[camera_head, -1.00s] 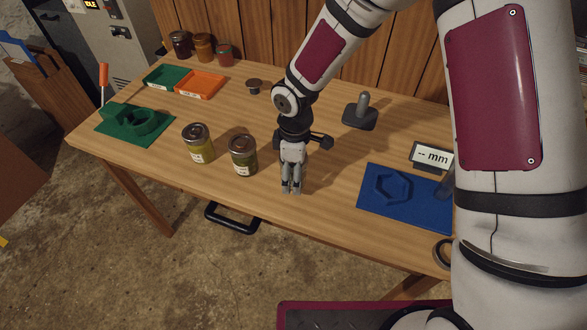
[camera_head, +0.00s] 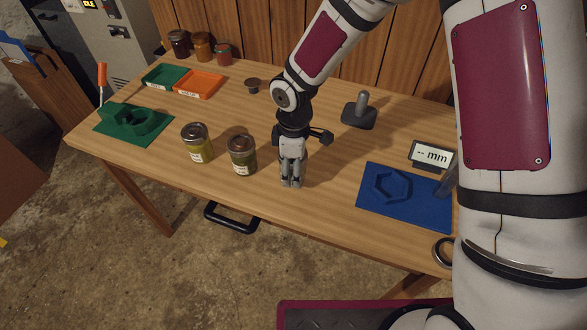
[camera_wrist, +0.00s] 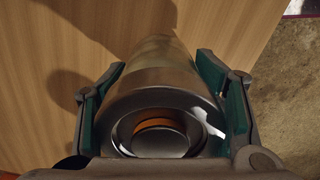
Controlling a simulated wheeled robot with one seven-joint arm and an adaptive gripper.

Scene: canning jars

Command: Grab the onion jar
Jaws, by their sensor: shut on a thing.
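My gripper (camera_head: 292,184) points down over the front middle of the table. In the wrist view its fingers (camera_wrist: 165,100) stand on both sides of a round, grey, metal-topped cylinder (camera_wrist: 160,80) that looks like a lidded jar, and are shut on it. I cannot read a label or tell its contents. In the head view I cannot make it out from the fingers. A jar with yellow-green contents (camera_head: 198,151) and a jar with darker green contents (camera_head: 243,162) stand upright to the left, apart from my gripper. Their labels are too small to read.
Left are a green holder (camera_head: 150,140), a green tray (camera_head: 150,83) and an orange tray (camera_head: 190,92). Several small jars (camera_head: 202,47) stand at the back. A blue mat (camera_head: 375,212), a display (camera_head: 432,155) and a dark stand (camera_head: 358,119) are right.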

